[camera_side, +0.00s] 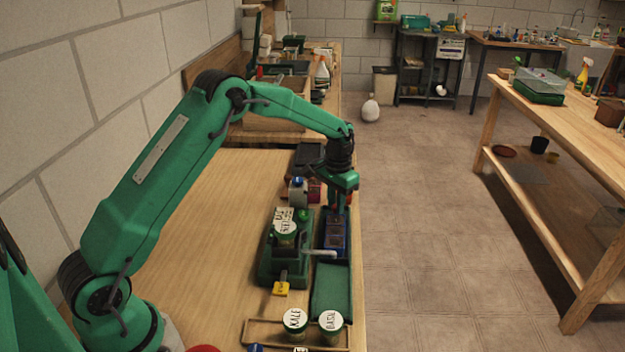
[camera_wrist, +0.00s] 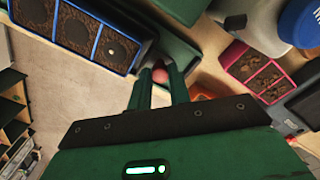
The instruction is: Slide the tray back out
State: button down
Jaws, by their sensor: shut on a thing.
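The seedling tray (camera_side: 335,240) has blue-edged cells and sits in a dark green channel (camera_side: 331,290), beside the green seeder. In the wrist view the blue-edged tray (camera_wrist: 98,27) shows dark soil in its cells, and one cell has a pale spot. My gripper (camera_side: 338,205) is low at the tray's far end. In the wrist view my gripper (camera_wrist: 163,85) is shut on a reddish round knob (camera_wrist: 160,75) close to the tray's end. The fingers partly hide the knob, and I cannot tell how it joins the tray.
The green seeder (camera_side: 285,255) stands left of the channel, with a yellow tag (camera_side: 281,289) in front. KALE (camera_side: 295,320) and BASIL (camera_side: 331,323) jars stand in a wooden holder nearer the camera. A red-edged tray (camera_wrist: 258,72) is near my gripper. The bench's left side is clear.

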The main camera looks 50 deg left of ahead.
jog(key=shift+w+a, duration=0.85)
jog(key=shift+a, duration=0.05)
jog(key=shift+w, duration=0.1)
jog(key=c, duration=1.3)
grip_release()
jog(key=shift+r, duration=0.1)
jog(key=shift+r, duration=0.15)
notch_tip(320, 180, up, 7)
jog(key=shift+r, duration=0.2)
